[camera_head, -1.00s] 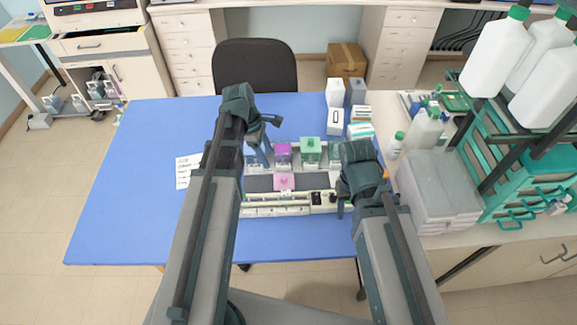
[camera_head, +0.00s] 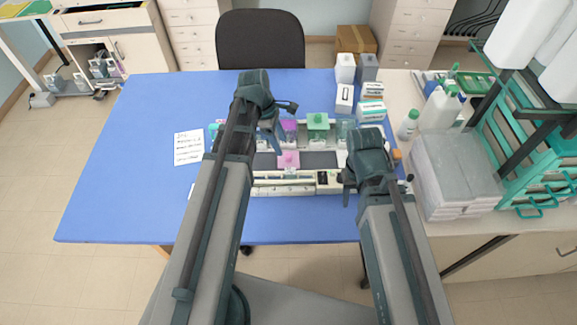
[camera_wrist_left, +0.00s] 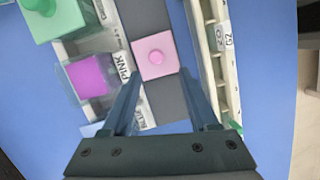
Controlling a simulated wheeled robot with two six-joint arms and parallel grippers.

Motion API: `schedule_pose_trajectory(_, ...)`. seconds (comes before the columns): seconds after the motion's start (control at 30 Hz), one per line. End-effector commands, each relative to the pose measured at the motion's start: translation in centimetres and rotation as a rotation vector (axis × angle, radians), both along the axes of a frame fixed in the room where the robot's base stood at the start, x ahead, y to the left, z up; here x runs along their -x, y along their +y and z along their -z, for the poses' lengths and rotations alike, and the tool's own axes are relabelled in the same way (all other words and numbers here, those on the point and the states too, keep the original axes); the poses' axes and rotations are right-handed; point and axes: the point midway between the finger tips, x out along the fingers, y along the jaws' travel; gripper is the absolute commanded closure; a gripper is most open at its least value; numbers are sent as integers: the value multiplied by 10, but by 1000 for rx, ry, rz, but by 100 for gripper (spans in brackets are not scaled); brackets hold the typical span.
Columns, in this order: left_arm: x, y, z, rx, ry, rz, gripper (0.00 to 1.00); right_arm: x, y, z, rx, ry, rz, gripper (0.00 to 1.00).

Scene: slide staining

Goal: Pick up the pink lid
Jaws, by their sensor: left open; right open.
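The pink lid (camera_head: 288,160) lies on the dark strip of the staining station in the head view. In the head view my left gripper (camera_head: 276,130) is above and to the left of the lid. My right gripper (camera_head: 348,178) is at the right end of the station; its fingers are mostly hidden by the wrist.
A jar with purple contents (camera_wrist_left: 88,77) stands beside a "PINK" label, and a green lid (camera_wrist_left: 52,16) is next to it. The station's pale front rail (camera_wrist_left: 212,60) runs beside the dark strip. White boxes (camera_head: 345,98) stand behind. The blue table (camera_head: 130,170) is clear at left.

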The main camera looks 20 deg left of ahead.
Motion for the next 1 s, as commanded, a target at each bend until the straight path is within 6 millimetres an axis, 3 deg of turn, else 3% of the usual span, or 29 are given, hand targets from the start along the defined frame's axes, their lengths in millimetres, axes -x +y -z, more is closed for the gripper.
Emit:
schedule_pose_trajectory(0.03,0,-2,11,0,0,1,40,0,0,11,0,0,0,50)
schedule_pose_trajectory(0.43,-2,-6,21,0,0,0,40,0,0,21,0,0,1,50)
schedule_pose_trajectory(0.8,-9,-21,61,0,0,0,40,0,0,61,0,0,1,50)
schedule_pose_trajectory(1.0,-9,-22,61,0,0,-1,40,0,0,61,0,0,1,50)
